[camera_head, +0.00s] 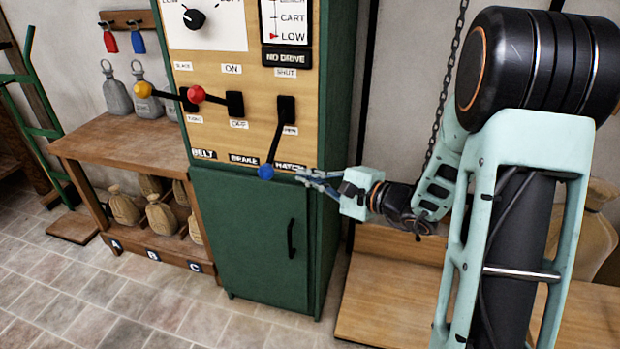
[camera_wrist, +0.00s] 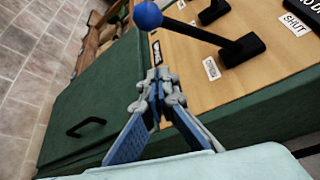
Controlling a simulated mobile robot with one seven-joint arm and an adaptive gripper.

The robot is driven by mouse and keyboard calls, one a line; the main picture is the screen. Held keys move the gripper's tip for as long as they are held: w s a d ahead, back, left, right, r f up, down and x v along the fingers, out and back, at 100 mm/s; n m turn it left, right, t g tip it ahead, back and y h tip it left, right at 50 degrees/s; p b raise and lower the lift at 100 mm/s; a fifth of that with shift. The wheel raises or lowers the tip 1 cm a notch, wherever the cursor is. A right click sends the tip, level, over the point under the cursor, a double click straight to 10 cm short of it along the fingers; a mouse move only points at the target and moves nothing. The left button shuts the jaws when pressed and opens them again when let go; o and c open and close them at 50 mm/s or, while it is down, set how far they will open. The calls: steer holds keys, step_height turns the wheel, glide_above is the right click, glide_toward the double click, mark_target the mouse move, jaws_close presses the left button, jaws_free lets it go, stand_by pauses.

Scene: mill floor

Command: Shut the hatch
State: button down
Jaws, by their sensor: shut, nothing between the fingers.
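The hatch lever (camera_head: 274,145) on the panel has a black arm and a blue knob (camera_head: 266,172). It slants down from its slot, with the SHUT label (camera_head: 286,72) above and a partly covered label below. The lever and its blue knob also show in the wrist view (camera_wrist: 147,15). My gripper (camera_head: 300,174) is shut and empty, just right of the knob in the head view. In the wrist view my gripper (camera_wrist: 157,78) has its fingertips together over the panel's lower edge, with a gap between them and the knob.
Left of the hatch lever are a red-knobbed lever (camera_head: 196,95) and a yellow-knobbed lever (camera_head: 144,89). Below the panel is a green cabinet door (camera_head: 245,225) with a black handle (camera_head: 291,238). A wooden bench (camera_head: 120,145) with sacks stands left. A chain (camera_head: 446,90) hangs behind my arm.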

steer(key=w+a, duration=0.1)
steer(key=a, duration=0.5)
steer(key=shift+r, duration=0.2)
steer(key=shift+r, duration=0.15)
step_height(320, 180, up, 16)
steer(key=m+g+p, duration=0.6)
steer(key=m+p, duration=0.1)
steer(key=p, duration=1.7)
glide_above(273, 149)
steer(key=s, duration=0.5)
steer(key=shift+w+d+r, duration=0.15)
steer(key=shift+d+r, duration=0.05)
steer(key=shift+d, duration=0.25)
